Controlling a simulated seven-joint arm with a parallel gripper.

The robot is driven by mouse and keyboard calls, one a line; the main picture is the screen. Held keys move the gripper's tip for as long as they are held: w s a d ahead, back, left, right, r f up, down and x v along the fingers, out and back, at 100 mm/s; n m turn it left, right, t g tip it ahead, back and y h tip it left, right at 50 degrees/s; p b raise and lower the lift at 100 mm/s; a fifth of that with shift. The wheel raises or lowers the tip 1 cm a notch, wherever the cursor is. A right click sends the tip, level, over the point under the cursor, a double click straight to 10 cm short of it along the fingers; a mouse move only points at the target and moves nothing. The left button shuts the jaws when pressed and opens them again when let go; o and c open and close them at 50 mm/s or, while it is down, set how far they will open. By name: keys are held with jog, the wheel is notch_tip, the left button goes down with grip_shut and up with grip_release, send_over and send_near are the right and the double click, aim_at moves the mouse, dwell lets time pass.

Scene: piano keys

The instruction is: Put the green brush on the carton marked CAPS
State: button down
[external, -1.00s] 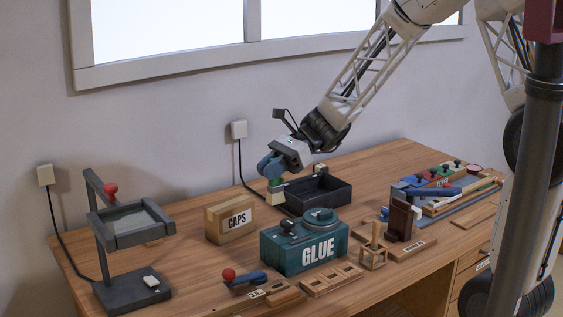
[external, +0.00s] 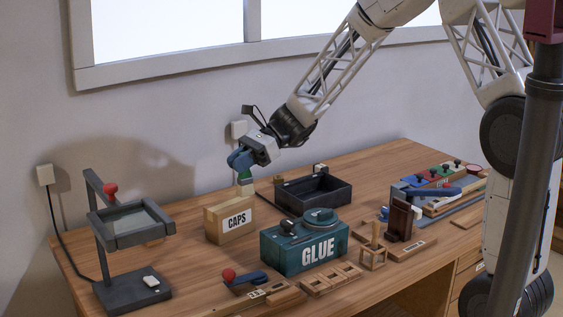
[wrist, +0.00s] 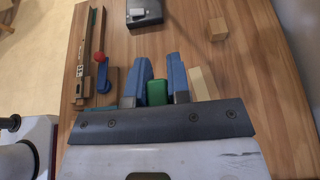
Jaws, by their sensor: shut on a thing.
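My gripper (external: 242,162) is shut on the green brush (external: 245,177), which hangs down from the blue fingers with its pale end lowest. In the external view the brush is just above and right of the back of the CAPS carton (external: 236,220); whether they touch is unclear. The carton is a tan box standing upright on the bench with a white label. In the wrist view the green brush (wrist: 157,92) shows between the two blue fingers. A tan block face (wrist: 203,83), likely the carton, shows right of the fingers, partly hidden.
A teal GLUE box (external: 290,250) stands in front right of the carton. A black open tray (external: 325,198) is behind it. A dark framed stand (external: 133,297) with a red knob is at left. Bare bench lies between stand and carton.

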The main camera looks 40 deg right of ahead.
jog(key=w+a, duration=0.1)
jog(key=w, duration=0.5)
jog(key=shift+a+f, duration=0.25)
jog(key=shift+f, duration=0.05)
jog(key=shift+f, duration=1.75)
jog(key=shift+f, duration=0.1)
jog(key=c, duration=1.1)
grip_release()
jog(key=shift+v, duration=6.05)
